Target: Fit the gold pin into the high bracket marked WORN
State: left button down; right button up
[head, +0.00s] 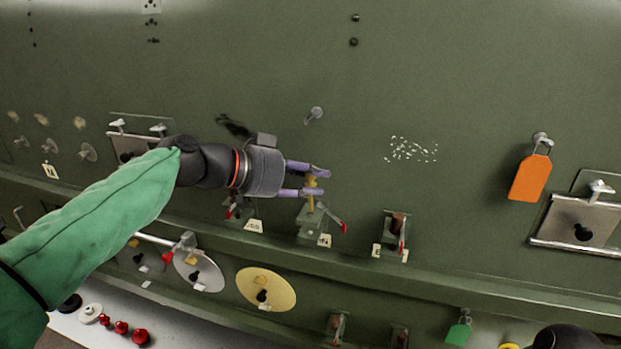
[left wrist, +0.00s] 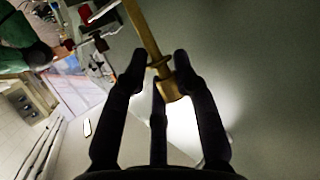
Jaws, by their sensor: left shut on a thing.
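My left gripper (head: 311,182) is shut on the gold pin (head: 311,198), which hangs roughly upright below the fingers. In the left wrist view the gold pin (left wrist: 148,34) shows its shaft, a collar and a thicker head between the fingertips (left wrist: 160,68). The pin's lower end is just over a green bracket (head: 312,223) with a red-tipped part and a small tag (head: 324,240). I cannot tell whether the tip is in the bracket. The tag is too small to read, so I cannot tell which bracket is marked WORN.
A bracket with a brown pin (head: 397,223) stands to the right. Another bracket tag (head: 254,225) is to the left, partly behind the arm. An orange tag (head: 530,177) hangs at right. Discs, including a yellow one (head: 266,289), sit below the ledge. The upper wall is largely clear.

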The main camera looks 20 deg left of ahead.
aim_at(310, 204)
pick_arm(q)
jog(key=shift+b, duration=0.85)
dwell(0.8)
jog(key=shift+s+f+b, duration=0.15)
jog(key=shift+f+b, duration=0.4)
jog(key=shift+b, duration=0.2)
jog(key=shift+f, duration=0.25)
jog(key=shift+a+f+b, duration=0.1)
jog(key=shift+f+b, duration=0.05)
jog(key=shift+b, duration=0.25)
jog(key=shift+f+b, duration=0.35)
jog(key=shift+b, duration=0.05)
jog(key=shift+f+b, duration=0.8)
jog(key=shift+b, duration=0.15)
jog(key=shift+a+f+b, duration=0.15)
jog(key=shift+f+b, duration=0.45)
jog(key=shift+b, duration=0.05)
dwell(0.4)
jog(key=shift+s+a+f+b, duration=0.25)
jog(key=shift+s+f+b, duration=0.1)
jog(key=shift+f+b, duration=0.2)
